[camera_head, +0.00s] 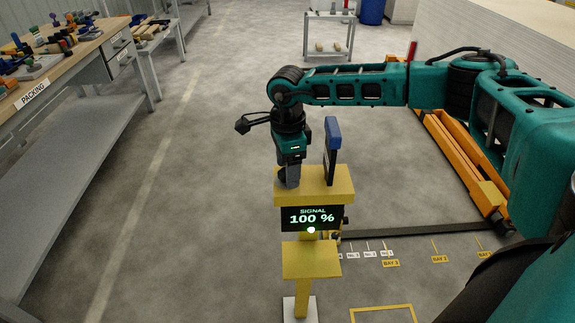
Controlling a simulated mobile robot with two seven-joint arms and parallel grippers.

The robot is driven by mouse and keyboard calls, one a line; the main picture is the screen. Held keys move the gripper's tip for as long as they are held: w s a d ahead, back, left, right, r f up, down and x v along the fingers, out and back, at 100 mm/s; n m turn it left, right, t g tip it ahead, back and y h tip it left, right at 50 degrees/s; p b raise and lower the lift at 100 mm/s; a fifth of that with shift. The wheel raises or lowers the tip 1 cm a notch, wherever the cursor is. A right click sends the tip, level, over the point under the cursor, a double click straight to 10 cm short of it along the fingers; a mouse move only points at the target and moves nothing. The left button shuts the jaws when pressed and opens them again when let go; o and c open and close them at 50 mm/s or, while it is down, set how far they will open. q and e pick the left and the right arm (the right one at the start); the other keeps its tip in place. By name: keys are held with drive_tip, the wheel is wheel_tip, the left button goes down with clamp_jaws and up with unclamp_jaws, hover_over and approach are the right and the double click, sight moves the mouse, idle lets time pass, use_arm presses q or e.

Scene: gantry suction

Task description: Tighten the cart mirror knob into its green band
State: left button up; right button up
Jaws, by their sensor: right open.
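A yellow stand (314,187) rises in the middle of the head view. On its front a black display (311,218) reads "SIGNAL 100 %", with a small bright light (311,230) at its lower edge. A thin upright plate (333,150), blue at the top and dark below, stands on the yellow top; I cannot tell if it is the mirror. My right gripper (288,180) points down at the left end of the yellow top. It is open. Its fingers cover what is there, so I make out neither a knob nor a green band. My left gripper is not in view.
A packing bench (75,45) with tools and a shelf runs along the left. An orange pallet-truck-like frame (465,165) and a stack of pale sheets (500,35) are at right. A small cart (329,35) stands at the back. The floor left of the stand is clear.

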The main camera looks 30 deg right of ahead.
drive_tip(key=shift+c, duration=0.3)
drive_tip(key=c, duration=1)
drive_tip(key=shift+m, duration=1.2)
drive_tip(key=o, duration=1.1)
drive_tip(key=shift+c, duration=0.2)
wheel_tip(320, 180, up, 13)
drive_tip(key=shift+a, duration=0.1)
